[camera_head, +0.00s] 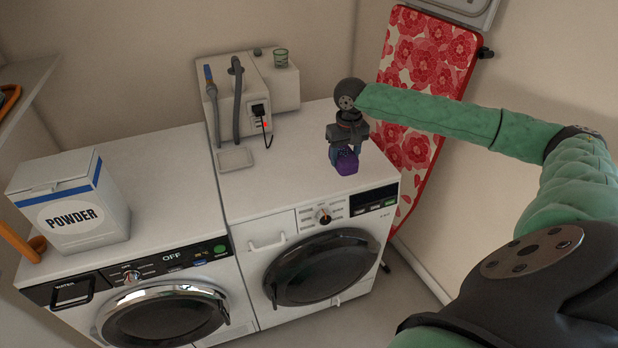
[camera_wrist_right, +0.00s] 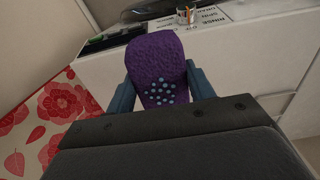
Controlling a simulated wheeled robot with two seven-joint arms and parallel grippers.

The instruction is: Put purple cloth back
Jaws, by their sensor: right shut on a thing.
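The purple cloth (camera_head: 347,163) is in my right gripper (camera_head: 343,153) above the right part of the right machine's white top. The wrist view shows the cloth (camera_wrist_right: 157,58) as a folded, fuzzy purple pad with a cluster of pale blue dots. The blue-grey fingers of the right gripper (camera_wrist_right: 162,88) press on it from both sides. The cloth's lower edge is near the machine top; I cannot tell whether it touches. My left gripper is in neither view.
A white powder box (camera_head: 72,205) stands on the left machine (camera_head: 160,190). A red floral ironing board (camera_head: 425,60) leans at right. The top's front middle is clear.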

